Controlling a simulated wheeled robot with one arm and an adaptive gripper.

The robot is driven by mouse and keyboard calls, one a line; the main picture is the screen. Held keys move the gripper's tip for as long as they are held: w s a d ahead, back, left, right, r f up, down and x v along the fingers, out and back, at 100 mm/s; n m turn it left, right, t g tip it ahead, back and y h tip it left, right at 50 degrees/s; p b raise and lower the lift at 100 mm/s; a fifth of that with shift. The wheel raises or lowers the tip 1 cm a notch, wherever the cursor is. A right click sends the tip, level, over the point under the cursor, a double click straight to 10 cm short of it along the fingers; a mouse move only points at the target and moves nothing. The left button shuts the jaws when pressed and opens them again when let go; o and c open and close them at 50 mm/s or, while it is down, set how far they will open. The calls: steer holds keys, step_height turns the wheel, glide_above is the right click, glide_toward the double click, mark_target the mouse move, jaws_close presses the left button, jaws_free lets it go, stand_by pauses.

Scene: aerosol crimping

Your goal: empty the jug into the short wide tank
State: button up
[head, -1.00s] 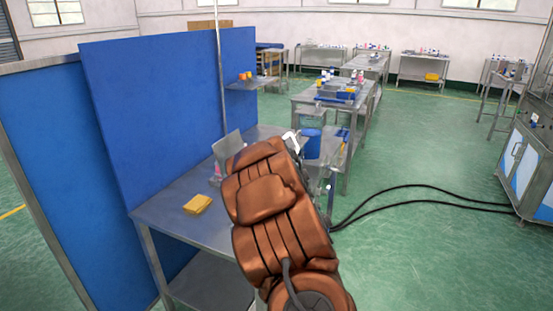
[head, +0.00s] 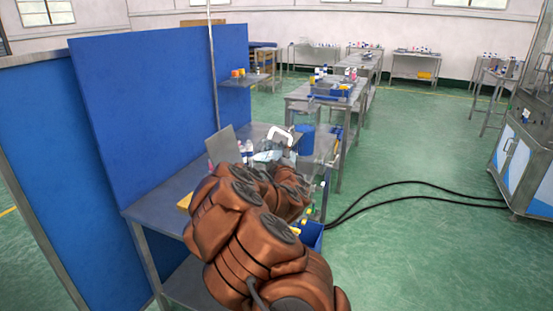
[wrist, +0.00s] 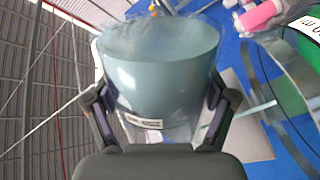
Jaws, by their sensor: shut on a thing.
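My gripper (wrist: 162,98) is shut on a clear jug (wrist: 160,80) holding grey-blue liquid. Its dark fingers press on both sides of the jug, and a small label shows low on its wall. In the head view the jug (head: 268,156) is a pale shape above the workbench, beside a white curved piece (head: 281,138), partly behind my arm. In the wrist view a clear, curved-walled vessel (wrist: 272,85) stands to the right of the jug, apart from it; it may be the short wide tank. My arm hides my gripper in the head view.
A grey upright board (head: 221,147) and pink-topped bottles (head: 245,149) stand on the workbench (head: 160,208). Blue partitions (head: 160,95) rise at the left. A blue drum (head: 306,139) is behind. Black hoses (head: 420,184) cross the open green floor at the right.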

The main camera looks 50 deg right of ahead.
mark_target(268, 155)
steer(key=shift+f+n+b, duration=0.25)
steer(key=shift+n+b, duration=0.4)
steer(key=shift+b, duration=0.35)
steer(key=shift+f+n+b, duration=0.2)
steer(key=shift+n+b, duration=0.45)
steer(key=shift+b, duration=0.35)
steer(key=shift+w+a+n+b, duration=0.15)
steer(key=shift+n+b, duration=0.4)
steer(key=shift+b, duration=0.15)
steer(key=shift+w+a+n+b, duration=0.1)
steer(key=shift+a+n+b, duration=0.05)
steer(key=shift+n+b, duration=0.45)
steer(key=shift+w+a+f+n+b, duration=0.15)
steer(key=shift+a+n+b, duration=0.05)
steer(key=shift+n+b, duration=0.75)
steer(key=shift+w+a+r+n+b, duration=0.35)
steer(key=shift+r+n+b, duration=0.15)
steer(key=shift+n+b, duration=0.25)
steer(key=shift+w+a+r+n+b, duration=0.25)
steer(key=shift+r+n+b, duration=0.3)
steer(key=shift+n, duration=0.3)
steer(key=shift+f, duration=0.1)
steer(key=shift+s+d+f+m+p, duration=0.25)
steer(key=shift+s+m+p, duration=0.1)
steer(key=shift+m, duration=0.5)
steer(key=shift+s+d+f+m+p, duration=0.1)
steer(key=shift+s+d+m+p, duration=0.2)
steer(key=shift+m, duration=0.55)
